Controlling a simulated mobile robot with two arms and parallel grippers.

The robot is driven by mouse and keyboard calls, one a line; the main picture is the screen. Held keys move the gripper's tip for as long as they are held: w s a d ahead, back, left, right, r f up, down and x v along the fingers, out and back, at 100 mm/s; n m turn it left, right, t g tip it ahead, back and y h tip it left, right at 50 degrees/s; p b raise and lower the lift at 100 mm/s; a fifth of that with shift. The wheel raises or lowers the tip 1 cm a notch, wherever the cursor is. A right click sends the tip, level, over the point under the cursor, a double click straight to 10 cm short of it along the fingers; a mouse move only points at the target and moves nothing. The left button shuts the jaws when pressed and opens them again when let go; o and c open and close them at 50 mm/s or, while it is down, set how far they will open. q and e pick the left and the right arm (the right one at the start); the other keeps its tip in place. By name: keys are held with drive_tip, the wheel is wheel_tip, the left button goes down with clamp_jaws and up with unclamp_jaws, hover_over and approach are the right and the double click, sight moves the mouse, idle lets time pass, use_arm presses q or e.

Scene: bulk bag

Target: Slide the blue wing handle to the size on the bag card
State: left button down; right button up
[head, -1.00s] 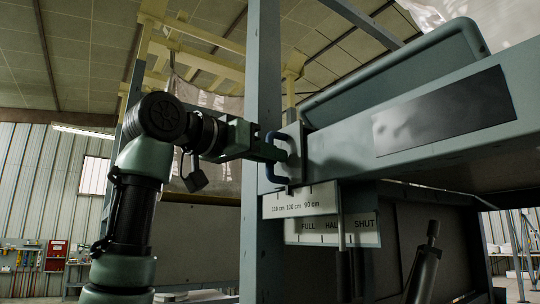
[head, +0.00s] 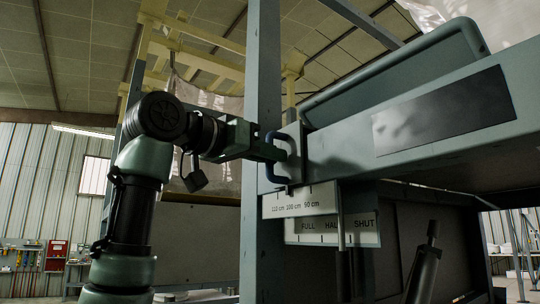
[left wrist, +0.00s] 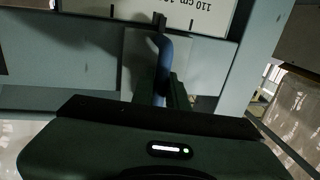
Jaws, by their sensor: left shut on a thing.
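The blue wing handle (head: 270,160) is a dark blue loop at the left end of the grey beam, beside the upright post. My left gripper (head: 278,153) is shut on it, coming in from the left. In the left wrist view the handle (left wrist: 164,70) runs up from between the fingers, which are mostly hidden by the gripper body. A white size scale (head: 300,200) reading 110 cm, 100 cm and 90 cm hangs just below the handle. The scale also shows upside down in the left wrist view (left wrist: 190,14). I cannot make out a bag card. My right gripper is not in view.
A second plate (head: 332,231) marked FULL, HALF, SHUT sits below the scale, with a thin upright rod in front of it. The grey post (head: 263,80) stands close to my left gripper. A dark cylinder (head: 424,265) leans at lower right.

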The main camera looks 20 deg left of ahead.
use_arm(q)
drive_tip(key=shift+s+d+f, duration=0.1)
drive_tip(key=shift+s+d, duration=0.15)
drive_tip(key=shift+d, duration=0.1)
drive_tip(key=c, duration=1.6)
unclamp_jaws()
drive_tip(key=shift+s, duration=0.1)
drive_tip(key=shift+o, duration=1)
drive_tip(key=shift+s, duration=0.2)
